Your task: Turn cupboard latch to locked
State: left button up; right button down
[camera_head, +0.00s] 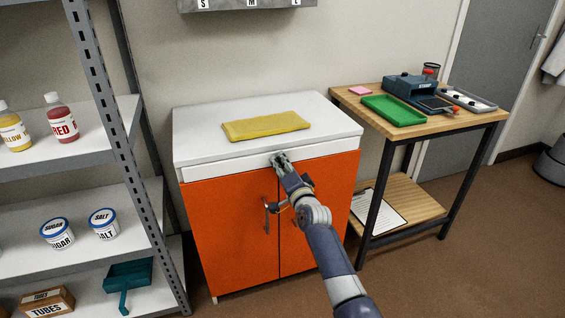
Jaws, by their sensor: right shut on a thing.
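The cupboard (230,235) has two orange doors and a white top, and its doors look closed. My right gripper (280,160) reaches up from the bottom of the view to the white rail at the top of the doors, near the middle seam. It is shut on the cupboard latch. The gripper's fingers hide the latch, so I cannot tell how it is turned. A dark door handle (267,212) shows left of my right wrist. My left gripper is not in view.
A folded yellow cloth (265,125) lies on the cupboard top. A grey metal shelf (80,255) with bottles and tubs stands close on the left. A wooden bench (430,132) with a green tray (394,110) stands on the right. The floor at lower right is clear.

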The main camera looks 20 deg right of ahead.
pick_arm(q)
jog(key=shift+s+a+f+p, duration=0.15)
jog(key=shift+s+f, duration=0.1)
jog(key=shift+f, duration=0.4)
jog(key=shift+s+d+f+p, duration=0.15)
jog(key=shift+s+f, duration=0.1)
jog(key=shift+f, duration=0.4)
pick_arm(e)
jog(key=shift+m, duration=2.8)
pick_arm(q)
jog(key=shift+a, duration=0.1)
pick_arm(e)
jog(key=c, duration=1.2)
grip_release()
jog(key=shift+s, duration=0.15)
jog(key=s, duration=1.1)
jog(key=shift+s+d, duration=0.2)
jog(key=shift+s, duration=0.15)
